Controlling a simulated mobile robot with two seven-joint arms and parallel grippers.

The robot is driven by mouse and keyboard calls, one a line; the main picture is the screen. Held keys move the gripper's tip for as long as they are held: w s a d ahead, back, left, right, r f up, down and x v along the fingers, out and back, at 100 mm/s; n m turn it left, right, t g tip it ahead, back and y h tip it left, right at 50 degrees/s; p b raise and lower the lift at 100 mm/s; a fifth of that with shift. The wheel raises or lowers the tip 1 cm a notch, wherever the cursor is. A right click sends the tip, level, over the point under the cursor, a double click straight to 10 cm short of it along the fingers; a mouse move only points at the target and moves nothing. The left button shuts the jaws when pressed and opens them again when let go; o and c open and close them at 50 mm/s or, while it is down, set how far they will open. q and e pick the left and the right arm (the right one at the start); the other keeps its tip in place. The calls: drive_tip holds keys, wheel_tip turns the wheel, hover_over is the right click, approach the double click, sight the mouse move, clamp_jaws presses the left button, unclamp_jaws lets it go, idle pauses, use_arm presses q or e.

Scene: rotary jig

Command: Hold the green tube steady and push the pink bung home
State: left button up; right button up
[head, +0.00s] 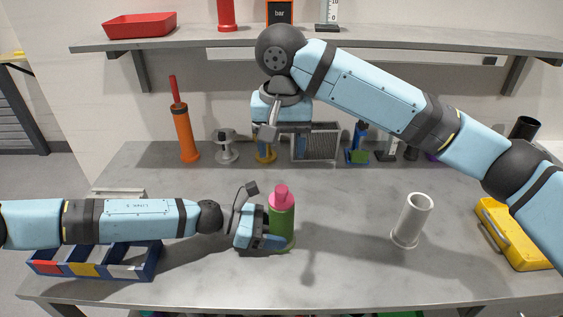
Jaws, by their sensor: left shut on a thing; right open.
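The green tube (283,226) stands upright on the grey table near the middle. The pink bung (281,195) sits at its top, with its upper part showing above the rim. How deep it sits cannot be told. My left gripper (268,238) is shut on the green tube from the left, low on its side. My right gripper (270,130) is open and empty, raised above and behind the tube. It is apart from the bung, and its fingers are partly hidden by the wrist.
A white cylinder (412,220) stands to the right. A yellow case (515,235) lies at the right edge, and a blue divided tray (140,262) at the left front.

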idle(0.4)
use_arm(q)
drive_tip(key=o, duration=0.8)
drive_tip(key=shift+a, duration=0.1)
